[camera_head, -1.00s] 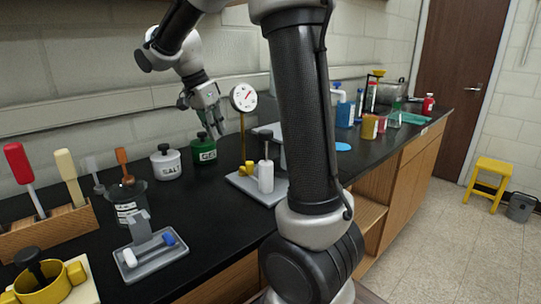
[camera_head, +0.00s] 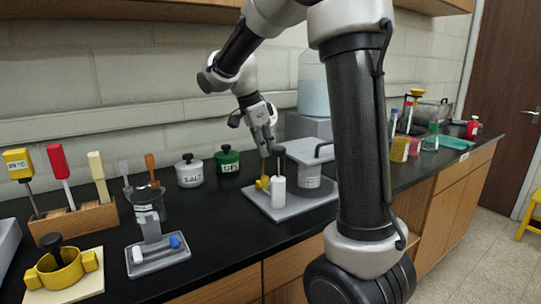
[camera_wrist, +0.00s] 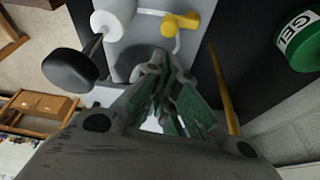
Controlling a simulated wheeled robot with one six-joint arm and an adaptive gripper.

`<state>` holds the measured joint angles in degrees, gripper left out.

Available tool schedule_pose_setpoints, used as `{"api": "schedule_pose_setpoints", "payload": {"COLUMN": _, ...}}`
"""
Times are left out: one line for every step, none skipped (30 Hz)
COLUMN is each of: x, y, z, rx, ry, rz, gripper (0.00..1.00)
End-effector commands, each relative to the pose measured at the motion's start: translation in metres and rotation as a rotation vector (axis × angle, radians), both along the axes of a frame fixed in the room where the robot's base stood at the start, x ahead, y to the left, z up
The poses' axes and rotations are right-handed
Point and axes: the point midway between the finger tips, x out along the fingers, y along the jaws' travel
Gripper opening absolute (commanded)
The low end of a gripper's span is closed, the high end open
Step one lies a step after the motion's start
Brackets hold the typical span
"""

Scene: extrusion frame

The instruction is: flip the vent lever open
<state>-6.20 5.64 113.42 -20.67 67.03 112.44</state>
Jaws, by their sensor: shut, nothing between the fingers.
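A grey plate (camera_head: 301,208) on the black bench carries a white cylinder (camera_head: 278,190) and a yellow fitting (camera_head: 262,183). A rod with a dark knob (camera_head: 278,150) rises from the cylinder; in the wrist view the knob (camera_wrist: 70,70) is at left. The yellow fitting (camera_wrist: 170,25) shows a round cap and side arm at the top of the wrist view. I cannot tell for certain which part is the vent lever. My gripper (camera_head: 266,150) is shut and empty, above the yellow fitting and close to the knob. In the wrist view its fingertips (camera_wrist: 165,62) are just below the fitting.
A yellow post (camera_wrist: 225,95) stands close right of my fingers in the wrist view. A green GEL jar (camera_head: 227,162) and white SALT jar (camera_head: 189,171) stand left of the plate.

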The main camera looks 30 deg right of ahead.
Motion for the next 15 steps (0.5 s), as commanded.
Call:
{"api": "schedule_pose_setpoints", "payload": {"x": -0.001, "y": -0.003, "z": -0.008, "rx": 0.000, "ry": 0.003, "rz": -0.001, "gripper": 0.00}}
{"api": "schedule_pose_setpoints", "payload": {"x": -0.002, "y": -0.005, "z": -0.014, "rx": -0.001, "ry": 0.004, "rz": -0.001, "gripper": 0.00}}
{"api": "schedule_pose_setpoints", "payload": {"x": -0.002, "y": -0.008, "z": -0.021, "rx": -0.001, "ry": 0.003, "rz": -0.001, "gripper": 0.00}}
{"api": "schedule_pose_setpoints", "payload": {"x": -0.002, "y": -0.010, "z": -0.026, "rx": -0.002, "ry": 0.004, "rz": -0.001, "gripper": 0.00}}
{"api": "schedule_pose_setpoints", "payload": {"x": -0.002, "y": -0.012, "z": -0.032, "rx": -0.001, "ry": 0.004, "rz": -0.001, "gripper": 0.00}}
{"api": "schedule_pose_setpoints", "payload": {"x": -0.002, "y": -0.014, "z": -0.039, "rx": -0.001, "ry": 0.004, "rz": -0.001, "gripper": 0.00}}
{"api": "schedule_pose_setpoints", "payload": {"x": -0.003, "y": -0.016, "z": -0.044, "rx": -0.001, "ry": 0.003, "rz": -0.001, "gripper": 0.00}}
{"api": "schedule_pose_setpoints", "payload": {"x": -0.003, "y": -0.018, "z": -0.049, "rx": -0.001, "ry": 0.004, "rz": -0.002, "gripper": 0.00}}
{"api": "schedule_pose_setpoints", "payload": {"x": -0.003, "y": -0.020, "z": -0.055, "rx": 0.000, "ry": 0.002, "rz": -0.002, "gripper": 0.00}}
{"api": "schedule_pose_setpoints", "payload": {"x": -0.004, "y": -0.021, "z": -0.059, "rx": 0.000, "ry": 0.002, "rz": -0.002, "gripper": 0.00}}
{"api": "schedule_pose_setpoints", "payload": {"x": -0.003, "y": -0.023, "z": -0.063, "rx": -0.001, "ry": 0.003, "rz": -0.002, "gripper": 0.00}}
{"api": "schedule_pose_setpoints", "payload": {"x": -0.004, "y": -0.024, "z": -0.067, "rx": -0.001, "ry": 0.003, "rz": -0.001, "gripper": 0.00}}
{"api": "schedule_pose_setpoints", "payload": {"x": -0.004, "y": -0.025, "z": -0.070, "rx": -0.001, "ry": 0.002, "rz": -0.001, "gripper": 0.00}}
{"api": "schedule_pose_setpoints", "payload": {"x": -0.003, "y": -0.026, "z": -0.072, "rx": -0.001, "ry": 0.001, "rz": 0.000, "gripper": 0.00}}
{"api": "schedule_pose_setpoints", "payload": {"x": -0.003, "y": -0.027, "z": -0.074, "rx": 0.000, "ry": 0.000, "rz": 0.000, "gripper": 0.00}}
